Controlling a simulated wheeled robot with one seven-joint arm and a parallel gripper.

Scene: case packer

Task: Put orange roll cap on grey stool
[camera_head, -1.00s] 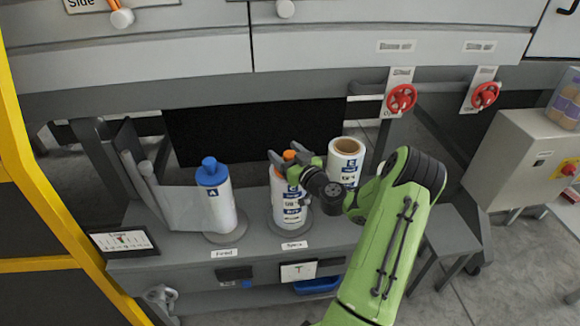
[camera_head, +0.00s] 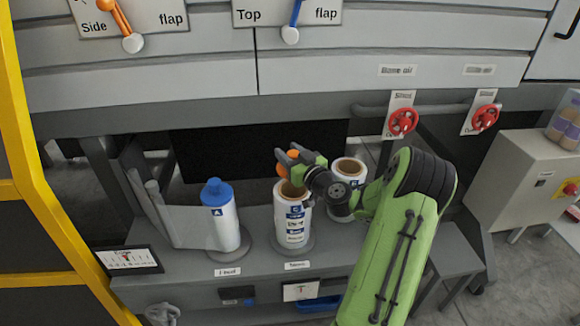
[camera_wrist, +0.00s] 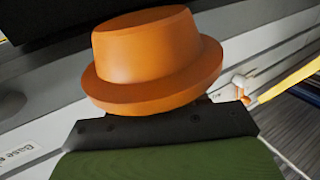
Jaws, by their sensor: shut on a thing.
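The orange roll cap (camera_wrist: 150,60) fills the upper middle of the wrist view, its flange toward the dark jaw parts. My gripper (camera_head: 287,163) is shut on the orange cap, which shows partly between the fingers in the head view. It holds the cap just above the middle white roll (camera_head: 291,222), whose brown core is now open at the top. A grey stool (camera_head: 455,238) with a flat top stands at the right of the bench, partly hidden behind my green arm.
A roll with a blue cap (camera_head: 224,228) stands on the grey bench (camera_head: 180,285) to the left. An uncapped roll (camera_head: 347,170) stands close behind my gripper. The machine front with red valves (camera_head: 403,121) overhangs the bench. A grey control box (camera_head: 520,165) is at the right.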

